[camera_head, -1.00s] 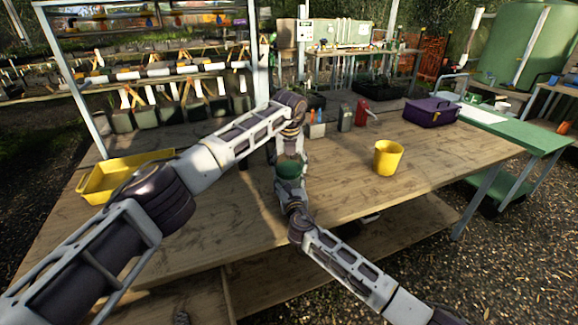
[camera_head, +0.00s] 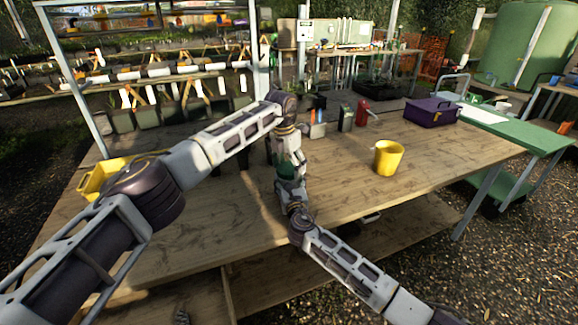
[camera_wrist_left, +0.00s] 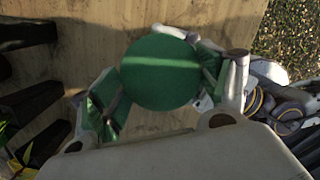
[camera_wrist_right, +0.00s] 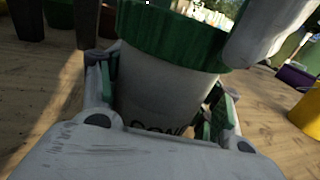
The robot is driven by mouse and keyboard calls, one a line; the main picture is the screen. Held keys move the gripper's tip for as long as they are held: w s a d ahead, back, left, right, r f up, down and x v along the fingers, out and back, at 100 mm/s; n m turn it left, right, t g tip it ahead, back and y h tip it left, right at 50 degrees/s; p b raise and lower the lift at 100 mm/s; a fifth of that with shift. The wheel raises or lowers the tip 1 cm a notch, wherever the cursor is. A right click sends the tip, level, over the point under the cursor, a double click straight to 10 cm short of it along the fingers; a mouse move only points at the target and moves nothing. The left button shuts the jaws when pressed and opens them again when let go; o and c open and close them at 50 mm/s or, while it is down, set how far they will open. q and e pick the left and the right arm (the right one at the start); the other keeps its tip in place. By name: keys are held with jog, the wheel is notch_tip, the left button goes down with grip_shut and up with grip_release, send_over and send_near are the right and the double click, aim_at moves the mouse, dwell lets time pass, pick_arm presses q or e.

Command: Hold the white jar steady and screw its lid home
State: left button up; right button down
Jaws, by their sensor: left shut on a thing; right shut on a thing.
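The white jar (camera_wrist_right: 165,92) stands upright in the right wrist view, with dark lettering partly hidden at its lower side. Its ribbed green lid (camera_wrist_right: 172,38) sits on top, and I see no gap under the rim. My right gripper (camera_wrist_right: 162,95) is shut around the jar's body with green-padded fingers on both sides. In the left wrist view the lid (camera_wrist_left: 162,72) is a round green disc. My left gripper (camera_wrist_left: 160,85) is shut on the lid from above, fingers around its edge. In the head view the left gripper (camera_head: 287,160) hides much of the jar. Thread engagement is hidden.
A yellow bucket (camera_head: 387,158) stands to the right on the wooden table (camera_head: 225,205). A purple toolbox (camera_head: 432,112), a red container (camera_head: 363,112) and a dark green can (camera_head: 346,118) stand farther back. A yellow tray (camera_head: 98,180) lies at the left. The table's front is clear.

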pick_arm(q)
jog(key=m, duration=0.6)
jog(key=shift+g+h, duration=0.3)
jog(key=shift+g, duration=0.1)
jog(key=shift+w+a+r+m+g, duration=0.1)
jog(key=shift+m+g, duration=0.15)
jog(key=shift+m, duration=1.3)
jog(key=shift+w+m+g, duration=0.1)
jog(key=shift+m+g, duration=0.15)
jog(key=shift+m, duration=1.3)
pick_arm(e)
jog(key=shift+f, duration=0.1)
pick_arm(q)
jog(key=o, duration=0.8)
jog(key=shift+s, duration=0.1)
jog(key=shift+c, duration=0.2)
jog(key=shift+r, duration=2.2)
jog(key=shift+o, duration=0.2)
